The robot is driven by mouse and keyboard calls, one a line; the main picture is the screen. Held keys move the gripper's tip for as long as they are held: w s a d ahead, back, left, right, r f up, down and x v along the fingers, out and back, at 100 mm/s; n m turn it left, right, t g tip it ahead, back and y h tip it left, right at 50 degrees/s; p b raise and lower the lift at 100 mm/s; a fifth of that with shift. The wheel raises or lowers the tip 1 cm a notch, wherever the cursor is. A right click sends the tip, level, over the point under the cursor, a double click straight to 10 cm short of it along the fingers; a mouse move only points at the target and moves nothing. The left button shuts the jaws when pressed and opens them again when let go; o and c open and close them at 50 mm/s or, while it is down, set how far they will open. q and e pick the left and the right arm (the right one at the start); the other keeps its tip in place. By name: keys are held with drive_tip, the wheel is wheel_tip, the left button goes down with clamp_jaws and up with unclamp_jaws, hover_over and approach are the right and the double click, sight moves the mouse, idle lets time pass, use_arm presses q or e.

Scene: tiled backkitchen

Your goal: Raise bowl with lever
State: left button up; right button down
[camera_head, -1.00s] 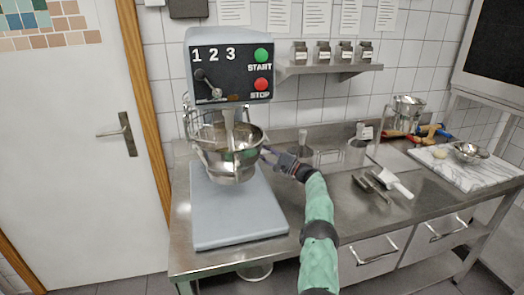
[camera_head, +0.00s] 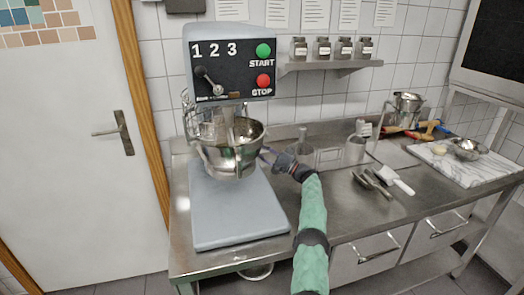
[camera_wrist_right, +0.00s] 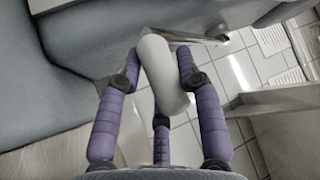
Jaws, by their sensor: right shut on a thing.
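The mixer's steel bowl (camera_head: 233,157) hangs upright in its holder, above the grey mixer base (camera_head: 240,215) and clear of it. The beater reaches down into it. My right gripper (camera_head: 268,154) is at the bowl's right side. In the right wrist view its purple fingers (camera_wrist_right: 160,85) are closed around the pale lever grip (camera_wrist_right: 162,72). A metal rod (camera_wrist_right: 195,39) runs from the grip toward the mixer. In the head view the lever is mostly hidden by the fingers. My left gripper is not in view.
The mixer head (camera_head: 230,65) with its START and STOP buttons stands above the bowl. A marble board (camera_head: 465,165) is at the far right. The door (camera_head: 65,170) is left.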

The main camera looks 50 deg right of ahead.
drive_tip(key=shift+w+a+f, duration=0.1)
drive_tip(key=shift+f, duration=0.1)
drive_tip(key=c, duration=0.8)
unclamp_jaws()
drive_tip(key=shift+r, duration=0.1)
drive_tip(key=s+d+f, duration=0.1)
drive_tip(key=s+d, duration=0.3)
drive_tip(key=s, duration=1)
drive_tip(key=shift+s, duration=0.15)
